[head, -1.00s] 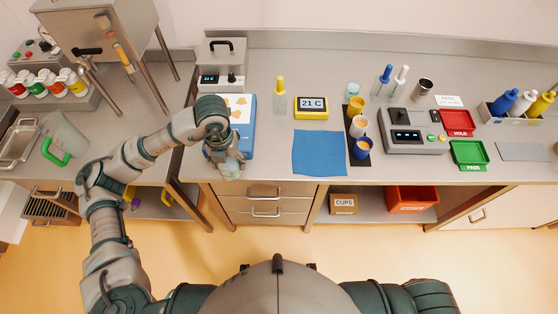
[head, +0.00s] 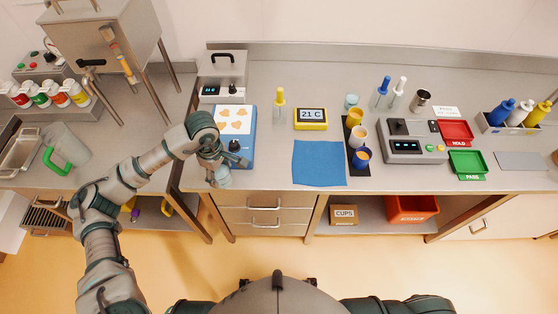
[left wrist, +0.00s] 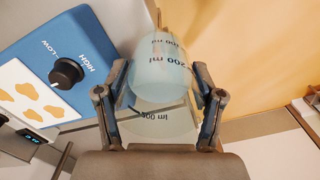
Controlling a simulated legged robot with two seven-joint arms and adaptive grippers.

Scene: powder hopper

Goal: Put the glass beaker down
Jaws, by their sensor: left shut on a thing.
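The glass beaker (left wrist: 163,75) holds pale blue liquid and has dark ml marks. My left gripper (left wrist: 160,100) is shut on it, one finger on each side. In the head view the beaker (head: 222,178) shows under my left gripper (head: 214,170), close to the bench's front edge and just in front of the blue hotplate (head: 250,150). The gripper partly covers the beaker. I cannot tell whether its base touches the bench. My right gripper is not in view.
The hotplate's black knob (left wrist: 66,71) is close to the beaker. A blue mat (head: 319,171) lies to the right, with bare bench between. Farther right are cups on a black strip (head: 358,170) and a grey scale (head: 405,150). The floor lies beyond the front edge.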

